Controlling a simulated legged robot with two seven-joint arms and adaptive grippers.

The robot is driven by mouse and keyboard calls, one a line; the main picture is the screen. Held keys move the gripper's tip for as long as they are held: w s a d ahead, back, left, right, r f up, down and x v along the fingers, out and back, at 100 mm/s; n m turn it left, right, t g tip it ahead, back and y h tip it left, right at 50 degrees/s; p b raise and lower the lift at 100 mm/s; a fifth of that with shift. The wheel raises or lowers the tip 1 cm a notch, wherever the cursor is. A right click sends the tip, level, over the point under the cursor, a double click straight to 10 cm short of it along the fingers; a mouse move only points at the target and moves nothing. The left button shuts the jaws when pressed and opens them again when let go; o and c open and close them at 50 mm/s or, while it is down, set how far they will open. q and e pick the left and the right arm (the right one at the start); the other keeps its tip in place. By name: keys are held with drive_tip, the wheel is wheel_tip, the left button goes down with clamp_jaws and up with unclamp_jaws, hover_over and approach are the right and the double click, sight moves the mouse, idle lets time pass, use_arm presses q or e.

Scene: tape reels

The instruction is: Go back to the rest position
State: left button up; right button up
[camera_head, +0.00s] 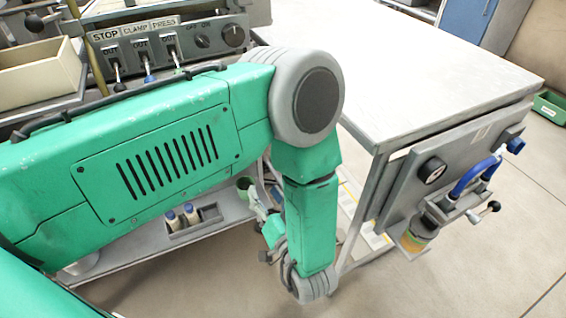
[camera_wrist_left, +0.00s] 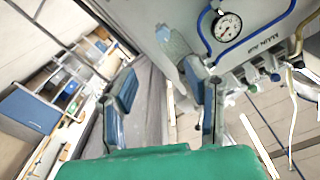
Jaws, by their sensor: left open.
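My green left arm comes in from the left and bends down at a grey elbow joint in the head view. My left gripper (camera_head: 262,215) hangs low beside the forearm, above the lower shelf, partly hidden by the arm. In the left wrist view its two blue-grey fingers (camera_wrist_left: 160,78) stand apart with nothing between them, so it is open and empty. My right gripper is not in view. No tape reel can be made out in either view.
A grey-topped table (camera_head: 430,70) stands right of my arm, with a gauge panel (camera_head: 445,180) on its side. A switch panel (camera_head: 165,45) and a beige box (camera_head: 40,75) lie behind the arm. A small holder (camera_head: 195,222) with two bottles sits below.

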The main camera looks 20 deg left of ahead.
use_arm(q)
drive_tip(key=shift+a, duration=0.1)
drive_tip(key=s+a+f+m+g+h+p, duration=0.1)
drive_tip(key=a+f+m+g+h+p, duration=0.15)
drive_tip(key=a+f+h+p, duration=0.4)
drive_tip(key=s+r+m+g+h+p, duration=0.2)
drive_tip(key=s+g+h, duration=0.5)
drive_tip(key=s, duration=1.4)
drive_tip(key=shift+d+r+m+g, duration=0.15)
drive_tip(key=shift+r+m+g, duration=0.2)
drive_tip(key=shift+r+g, duration=0.5)
drive_tip(key=shift+w+f, duration=0.1)
